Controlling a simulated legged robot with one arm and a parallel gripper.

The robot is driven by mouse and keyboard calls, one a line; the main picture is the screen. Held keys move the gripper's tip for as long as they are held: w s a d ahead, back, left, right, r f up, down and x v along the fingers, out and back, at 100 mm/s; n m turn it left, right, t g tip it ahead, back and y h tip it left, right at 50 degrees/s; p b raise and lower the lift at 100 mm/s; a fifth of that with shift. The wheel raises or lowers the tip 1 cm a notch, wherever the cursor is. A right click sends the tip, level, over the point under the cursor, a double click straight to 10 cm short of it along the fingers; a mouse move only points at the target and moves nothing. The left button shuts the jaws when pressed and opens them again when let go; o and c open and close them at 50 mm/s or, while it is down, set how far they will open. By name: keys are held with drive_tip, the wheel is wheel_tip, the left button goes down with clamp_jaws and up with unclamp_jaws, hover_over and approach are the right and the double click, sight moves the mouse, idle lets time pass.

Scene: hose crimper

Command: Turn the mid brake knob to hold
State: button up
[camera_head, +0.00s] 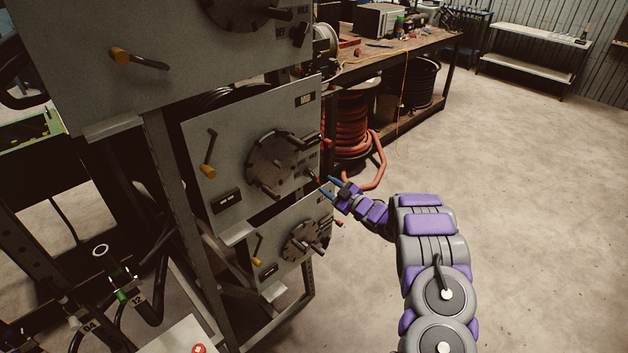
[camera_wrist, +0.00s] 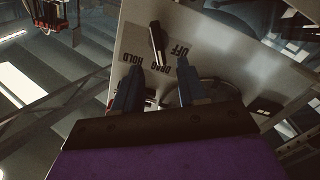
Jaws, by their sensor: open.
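The mid brake knob (camera_wrist: 156,43) is a black bar on the pale grey mid panel (camera_wrist: 215,45) in the wrist view. Whether a finger touches the knob I cannot tell. In the head view, my gripper (camera_head: 325,184) is at the right edge of the mid panel (camera_head: 232,135), beside the small dark knob (camera_head: 311,173).
The mid panel carries a round plate (camera_head: 275,160) and a yellow-handled crank (camera_head: 209,160). Similar panels sit above (camera_head: 170,40) and below (camera_head: 275,260). A red hose coil (camera_head: 350,125) is behind, under a workbench (camera_head: 400,48). The floor to the right is clear.

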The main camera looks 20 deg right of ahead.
sight(314, 176)
drive_tip(key=x, duration=0.3)
drive_tip(key=a+x, duration=0.1)
drive_tip(key=x, duration=0.3)
drive_tip(key=shift+s+b, duration=0.1)
drive_tip(key=shift+b, duration=0.25)
drive_tip(key=shift+d+f, duration=0.2)
drive_tip(key=shift+d, duration=0.9)
drive_tip(key=shift+c, duration=0.4)
drive_tip(key=shift+d, duration=0.15)
drive_tip(key=shift+c, duration=0.9)
drive_tip(key=shift+a+r, duration=0.15)
drive_tip(key=shift+a, duration=0.8)
clamp_jaws()
drive_tip(key=shift+d, duration=0.35)
